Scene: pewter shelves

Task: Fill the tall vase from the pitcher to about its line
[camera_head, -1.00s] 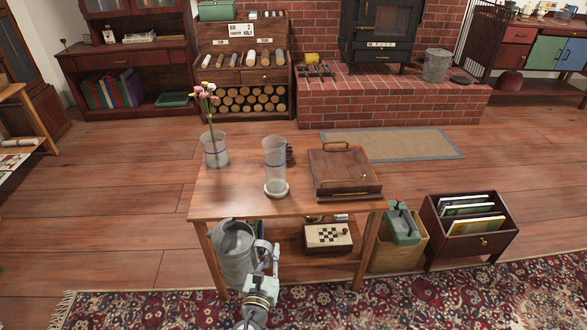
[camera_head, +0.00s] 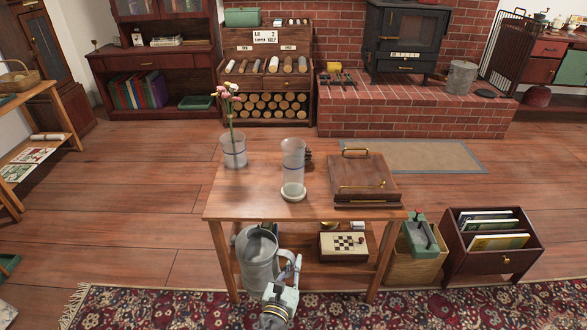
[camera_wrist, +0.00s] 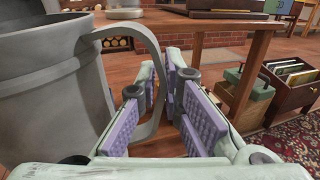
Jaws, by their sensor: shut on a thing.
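The tall clear vase (camera_head: 293,166) stands upright on a pale round base on the wooden table (camera_head: 250,200), with a dark line around it. The grey metal pitcher (camera_head: 257,262) is in front of the table's left front corner, below the tabletop. It is close on the left in the wrist view (camera_wrist: 45,85), where its inside cannot be seen. My gripper (camera_head: 288,268) is at the right of the pitcher, shut on its handle (camera_wrist: 152,75). The finger pads (camera_wrist: 160,115) lie on both sides of the handle in the wrist view.
A second clear vase with flowers (camera_head: 233,148) stands at the table's back left. A wooden box with brass handles (camera_head: 360,178) fills the right side. A chessboard box (camera_head: 343,246) lies on the lower shelf. Crates (camera_head: 492,240) stand right of the table.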

